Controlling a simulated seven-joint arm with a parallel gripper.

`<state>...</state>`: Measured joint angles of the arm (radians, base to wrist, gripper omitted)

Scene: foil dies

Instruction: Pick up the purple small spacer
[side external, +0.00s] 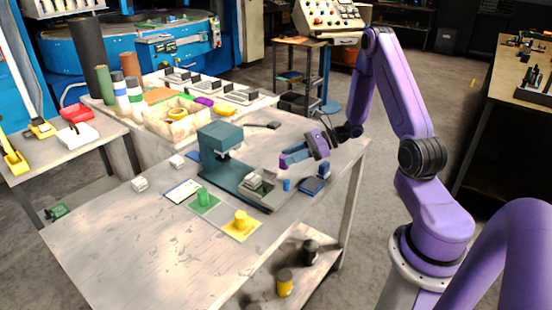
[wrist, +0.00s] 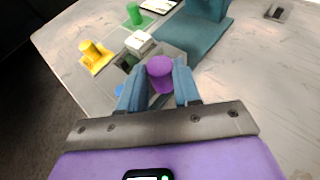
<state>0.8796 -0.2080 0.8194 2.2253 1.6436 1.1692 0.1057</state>
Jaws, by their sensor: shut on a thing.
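The purple small spacer (wrist: 160,74) is a short cylinder between my two blue-grey fingertips in the wrist view. My gripper (wrist: 159,92) is shut on it; the gripper also shows in the side view (side external: 291,158), with a bit of purple at its fingertips. The gripper appears to be above the table, right of the teal press (side external: 220,142). The fingers hide part of the spacer's sides.
A green cylinder (side external: 203,196) and a yellow cylinder (side external: 241,219) stand on matching pads. The table's front left is clear.

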